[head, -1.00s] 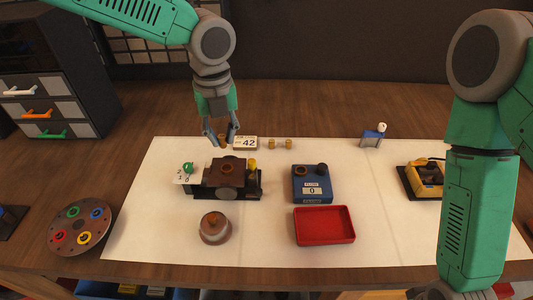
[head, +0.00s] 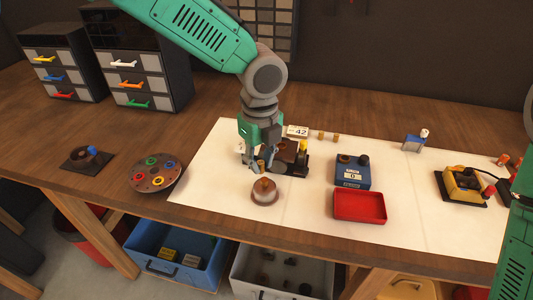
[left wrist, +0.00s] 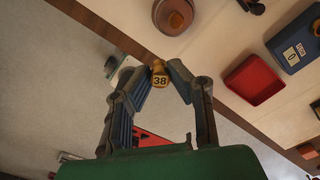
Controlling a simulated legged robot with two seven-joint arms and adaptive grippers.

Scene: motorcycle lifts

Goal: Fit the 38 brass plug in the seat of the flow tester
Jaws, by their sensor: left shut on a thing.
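The brass plug (left wrist: 160,82) marked 38 is between the fingertips of my left gripper (left wrist: 158,72) in the left wrist view, its number facing the camera. In the head view my left gripper (head: 253,165) is shut on the plug (head: 261,166), left of the brown block and behind the round pot. The flow tester (head: 352,173) is a blue box reading 0, to the right of the gripper. A brown ring-like seat (head: 344,158) is on its top left, beside a black knob (head: 363,159). My right gripper is out of view.
A brown block (head: 288,152) on a black stand lies between gripper and tester. A round lidded pot (head: 265,191) and red tray (head: 360,207) stand in front. Two brass plugs (head: 321,135) (head: 336,137) stand by the 42 card (head: 297,131). The mat left of the pot is clear.

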